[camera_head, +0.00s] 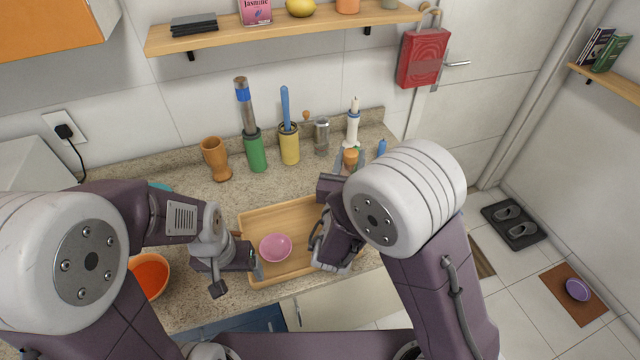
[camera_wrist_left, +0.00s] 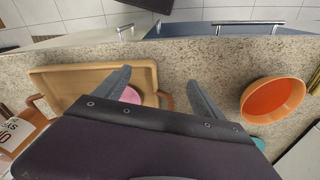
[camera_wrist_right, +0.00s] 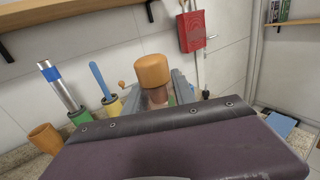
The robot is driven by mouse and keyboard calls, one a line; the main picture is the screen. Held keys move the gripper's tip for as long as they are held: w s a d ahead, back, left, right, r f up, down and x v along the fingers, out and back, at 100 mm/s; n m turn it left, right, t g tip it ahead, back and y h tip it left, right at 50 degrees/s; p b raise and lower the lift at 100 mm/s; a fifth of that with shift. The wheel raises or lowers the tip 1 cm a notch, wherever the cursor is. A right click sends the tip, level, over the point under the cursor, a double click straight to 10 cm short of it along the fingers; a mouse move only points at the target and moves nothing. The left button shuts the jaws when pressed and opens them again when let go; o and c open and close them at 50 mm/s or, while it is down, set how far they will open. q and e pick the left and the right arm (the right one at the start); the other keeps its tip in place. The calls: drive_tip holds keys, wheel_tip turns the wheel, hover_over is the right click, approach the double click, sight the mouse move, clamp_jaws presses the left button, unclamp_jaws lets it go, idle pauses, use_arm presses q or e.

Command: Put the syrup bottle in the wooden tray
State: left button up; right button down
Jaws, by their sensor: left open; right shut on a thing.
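The wooden tray (camera_head: 262,213) lies on the counter in the middle of the head view, with a pink bowl (camera_head: 276,248) in it. My right gripper (camera_head: 351,163) is shut on a bottle with an orange-brown cap, which I take as the syrup bottle (camera_head: 350,155). The bottle's cap fills the middle of the right wrist view (camera_wrist_right: 152,70); its lower body is mostly hidden by the gripper. It is beyond the tray's far right side. My left gripper (camera_head: 238,278) is open and empty near the tray's left front corner; its spread fingers show in the left wrist view (camera_wrist_left: 160,85).
An orange bowl (camera_head: 150,274) stands left of the tray. A shelf (camera_head: 280,29) hangs above.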

use_arm(q)
wheel_tip(320, 180, down, 5)
drive_tip(key=b, duration=0.4)
drive_tip(key=shift+f+b, duration=0.1)
drive_tip(key=shift+b, duration=0.25)
drive_tip(key=shift+r, duration=0.2)
drive_tip(key=shift+f, duration=0.2)
use_arm(e)
drive_tip(key=a+f, duration=0.6)
drive_tip(key=f, duration=0.2)
drive_tip(key=shift+w+a, duration=0.15)
drive_tip(key=shift+w, duration=0.15)
drive_tip(key=c, duration=1)
unclamp_jaws()
drive_tip(key=shift+f, duration=0.1)
use_arm(q)
drive_tip(key=shift+r, duration=0.15)
drive_tip(key=shift+r, duration=0.1)
use_arm(e)
drive_tip(key=shift+r, duration=0.2)
